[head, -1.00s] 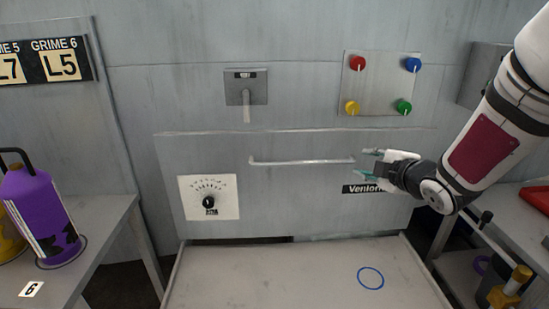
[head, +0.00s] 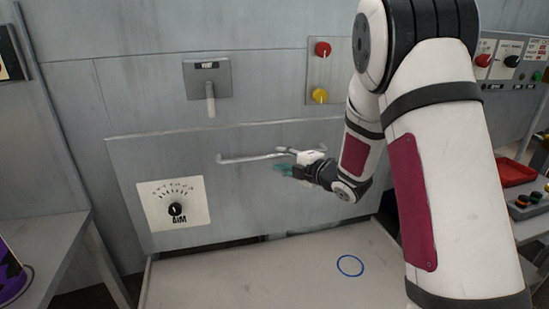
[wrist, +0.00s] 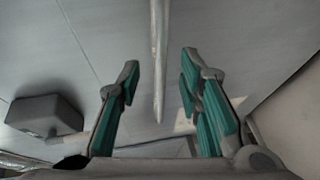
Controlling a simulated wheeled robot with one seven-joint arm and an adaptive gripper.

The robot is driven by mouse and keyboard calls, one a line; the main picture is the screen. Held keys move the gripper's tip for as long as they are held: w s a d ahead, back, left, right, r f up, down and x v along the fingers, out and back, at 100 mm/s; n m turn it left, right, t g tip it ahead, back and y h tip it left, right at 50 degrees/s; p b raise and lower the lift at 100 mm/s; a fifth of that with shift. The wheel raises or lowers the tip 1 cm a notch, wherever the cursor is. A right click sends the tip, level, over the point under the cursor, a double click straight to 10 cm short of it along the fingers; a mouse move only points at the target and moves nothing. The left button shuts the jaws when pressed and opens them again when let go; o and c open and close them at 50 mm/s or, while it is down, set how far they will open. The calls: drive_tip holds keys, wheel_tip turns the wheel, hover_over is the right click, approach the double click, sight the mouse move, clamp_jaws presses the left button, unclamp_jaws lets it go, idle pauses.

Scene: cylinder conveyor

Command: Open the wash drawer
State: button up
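The wash drawer is the wide grey front panel (head: 240,200) in the middle of the head view, and it looks shut. Its long horizontal bar handle (head: 245,158) runs near the panel's top edge. My gripper (head: 284,159) is at the right part of the handle, with its green-padded fingers apart. In the wrist view my gripper (wrist: 160,75) is open, and the handle bar (wrist: 159,45) runs between the two fingers with a gap on each side. I cannot see it touching either finger. My arm hides the right side of the drawer.
A dial plate (head: 174,204) is on the panel's left. Above are a lever switch box (head: 207,78) and a button plate with a red button (head: 322,49). A pale tray surface (head: 240,285) with a blue ring lies below. A side table (head: 50,240) stands left, a red tray (head: 515,172) right.

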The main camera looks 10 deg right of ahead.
sight(277, 157)
drive_tip(key=shift+x, duration=2.15)
clamp_jaws()
